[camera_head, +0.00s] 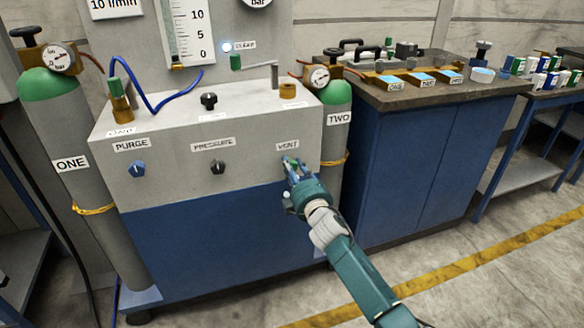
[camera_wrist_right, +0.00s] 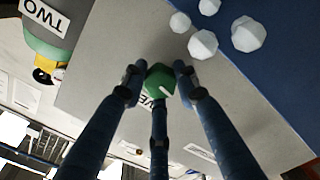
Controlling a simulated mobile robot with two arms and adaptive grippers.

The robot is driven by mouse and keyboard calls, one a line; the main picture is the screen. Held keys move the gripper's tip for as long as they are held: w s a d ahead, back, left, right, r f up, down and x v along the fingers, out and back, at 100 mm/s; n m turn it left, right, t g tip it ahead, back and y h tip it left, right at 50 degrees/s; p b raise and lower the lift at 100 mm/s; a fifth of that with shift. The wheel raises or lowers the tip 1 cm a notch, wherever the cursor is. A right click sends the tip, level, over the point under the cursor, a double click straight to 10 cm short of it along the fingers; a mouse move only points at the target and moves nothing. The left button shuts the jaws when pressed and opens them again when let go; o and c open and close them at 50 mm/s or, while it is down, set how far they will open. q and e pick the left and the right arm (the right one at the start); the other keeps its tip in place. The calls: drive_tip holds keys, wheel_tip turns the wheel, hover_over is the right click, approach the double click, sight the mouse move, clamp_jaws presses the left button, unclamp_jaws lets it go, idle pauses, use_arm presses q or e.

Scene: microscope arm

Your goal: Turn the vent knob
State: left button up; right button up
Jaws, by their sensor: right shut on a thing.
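The vent knob (camera_wrist_right: 160,80) is green with a white pointer line and sits on the grey panel (camera_head: 240,172) under the VENT label (camera_head: 288,145). In the head view it is mostly hidden by my right gripper (camera_head: 292,168). My right gripper's fingers (camera_wrist_right: 158,82) are closed around the knob in the right wrist view, one on each side and a third below it. The white pointer line slants down to the right in that view. My left gripper is in neither view.
The blue purge knob (camera_head: 137,169) and black pressure knob (camera_head: 217,167) are on the same panel, to the left. Gas cylinder TWO (camera_head: 335,135) stands close to the right of the panel. A blue bench (camera_head: 425,150) stands farther right.

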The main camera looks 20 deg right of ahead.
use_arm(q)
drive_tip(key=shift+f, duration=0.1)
use_arm(e)
drive_tip(key=shift+a+n, duration=0.1)
drive_tip(key=shift+n, duration=0.5)
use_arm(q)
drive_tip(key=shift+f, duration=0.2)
use_arm(e)
drive_tip(key=o, duration=1.2)
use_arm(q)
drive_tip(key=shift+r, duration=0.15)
use_arm(e)
drive_tip(key=s, duration=1.2)
drive_tip(key=shift+d, duration=0.25)
